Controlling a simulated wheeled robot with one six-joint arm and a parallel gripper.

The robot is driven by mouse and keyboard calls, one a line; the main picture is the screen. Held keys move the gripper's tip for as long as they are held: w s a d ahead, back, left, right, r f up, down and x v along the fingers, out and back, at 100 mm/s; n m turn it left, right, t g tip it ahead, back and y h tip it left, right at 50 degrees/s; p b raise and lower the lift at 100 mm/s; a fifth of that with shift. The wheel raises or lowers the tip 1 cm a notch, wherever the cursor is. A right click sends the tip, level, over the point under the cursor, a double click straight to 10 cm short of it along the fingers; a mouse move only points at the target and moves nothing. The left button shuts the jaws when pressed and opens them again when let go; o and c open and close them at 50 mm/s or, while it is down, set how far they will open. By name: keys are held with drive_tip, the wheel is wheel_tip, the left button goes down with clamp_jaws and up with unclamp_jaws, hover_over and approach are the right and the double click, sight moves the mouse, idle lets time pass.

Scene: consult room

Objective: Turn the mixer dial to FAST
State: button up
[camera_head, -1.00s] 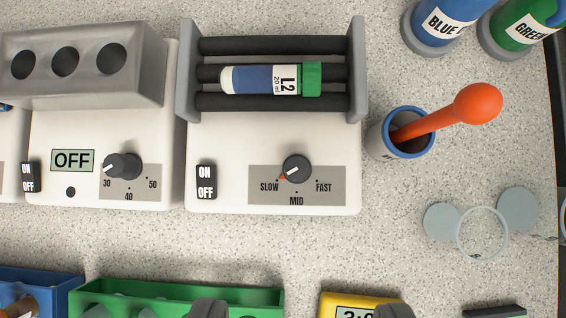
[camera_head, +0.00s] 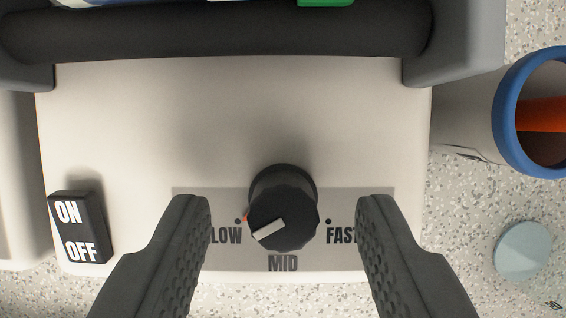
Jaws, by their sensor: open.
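The mixer (camera_head: 240,120) fills most of the view, a white housing with dark rollers along its top. Its black dial (camera_head: 283,212) sits on a grey panel (camera_head: 352,204) marked SLOW, MID and FAST. The dial's white pointer line points down-left, on the SLOW side. My gripper (camera_head: 284,212) is open, with one dark finger on each side of the dial and a clear gap to it on both sides. The left finger hides the S of SLOW and the right finger covers the end of FAST.
An ON/OFF rocker switch (camera_head: 80,227) is at the mixer's lower left. A blue-rimmed cup (camera_head: 508,110) with an orange item stands close to the mixer's right side. A pale round disc (camera_head: 523,250) lies on the speckled counter at right. A vial's green cap (camera_head: 325,2) shows at the top.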

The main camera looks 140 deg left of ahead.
drive_tip(key=shift+w+d+f, duration=0.15)
drive_tip(key=shift+f, duration=0.4)
drive_tip(key=c, duration=1)
